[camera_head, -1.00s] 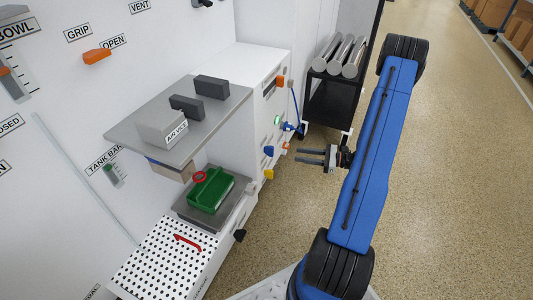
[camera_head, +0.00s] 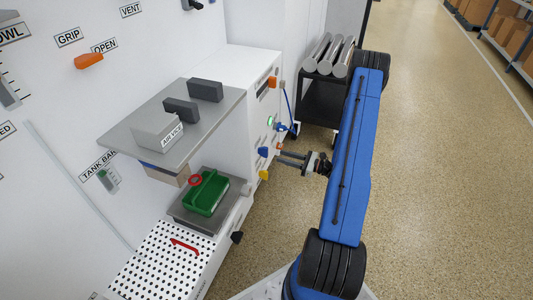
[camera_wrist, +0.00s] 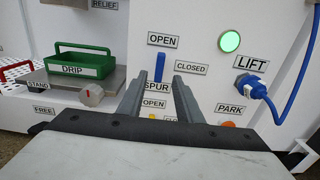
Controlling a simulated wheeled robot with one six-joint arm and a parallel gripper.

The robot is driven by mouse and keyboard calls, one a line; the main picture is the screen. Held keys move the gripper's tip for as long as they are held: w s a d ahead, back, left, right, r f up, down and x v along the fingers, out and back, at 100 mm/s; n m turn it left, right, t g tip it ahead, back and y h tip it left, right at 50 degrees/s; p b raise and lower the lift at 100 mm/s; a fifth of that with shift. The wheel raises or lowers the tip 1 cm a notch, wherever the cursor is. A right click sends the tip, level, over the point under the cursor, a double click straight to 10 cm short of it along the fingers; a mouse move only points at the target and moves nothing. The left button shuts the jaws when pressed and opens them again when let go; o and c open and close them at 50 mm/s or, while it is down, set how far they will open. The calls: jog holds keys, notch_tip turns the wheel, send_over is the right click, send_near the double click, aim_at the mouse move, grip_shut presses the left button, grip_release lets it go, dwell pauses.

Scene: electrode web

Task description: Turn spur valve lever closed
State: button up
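The blue spur valve lever (camera_wrist: 160,71) stands upright on the white panel in the wrist view, between the OPEN label (camera_wrist: 163,40) above and the SPUR label (camera_wrist: 156,87) below. The CLOSED label (camera_wrist: 191,68) is to its right. In the head view the blue lever (camera_head: 263,152) sticks out from the cabinet's side. My gripper (camera_wrist: 157,76) is open and empty, its two fingers pointing at the panel, one on each side of the lever in the picture. In the head view my gripper (camera_head: 279,158) is close to the lever; I cannot tell if it touches.
A blue plug with cable (camera_wrist: 256,88) sits at the LIFT label on the right. A green lamp (camera_wrist: 229,41) is lit above. A green DRIP tray (camera_wrist: 82,67) and a grey knob (camera_wrist: 91,95) are at left. A yellow lever (camera_head: 264,174) is below. Open floor lies to the right.

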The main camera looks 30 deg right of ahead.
aim_at(266, 157)
jog(key=x, duration=0.9)
jog(key=shift+w+a, duration=0.15)
jog(key=shift+a, duration=0.05)
grip_shut()
